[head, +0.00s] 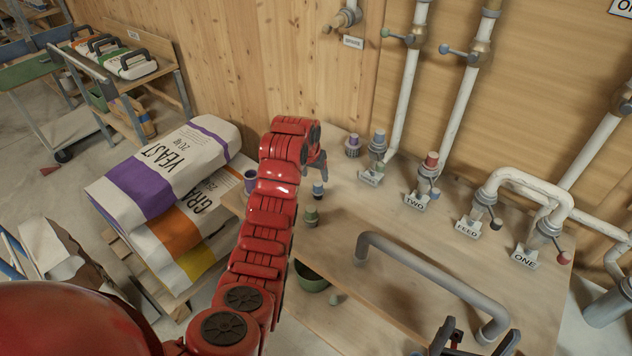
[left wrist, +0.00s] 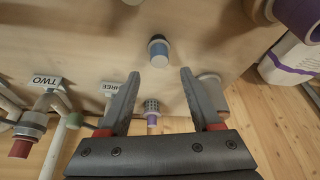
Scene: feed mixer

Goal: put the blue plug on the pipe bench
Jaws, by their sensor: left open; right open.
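A small blue plug (head: 318,189) with a dark band stands on the pale wooden pipe bench (head: 395,240), just below my left gripper (head: 317,170). In the left wrist view the blue plug (left wrist: 158,52) shows beyond the open fingers, roughly in line with the gap. The left gripper (left wrist: 158,98) is open and holds nothing.
A grey bent pipe (head: 430,270) lies across the bench front; labelled white pipes rise behind. A green bowl (head: 310,278) is near the front edge. Stacked sacks (head: 165,180) stand left.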

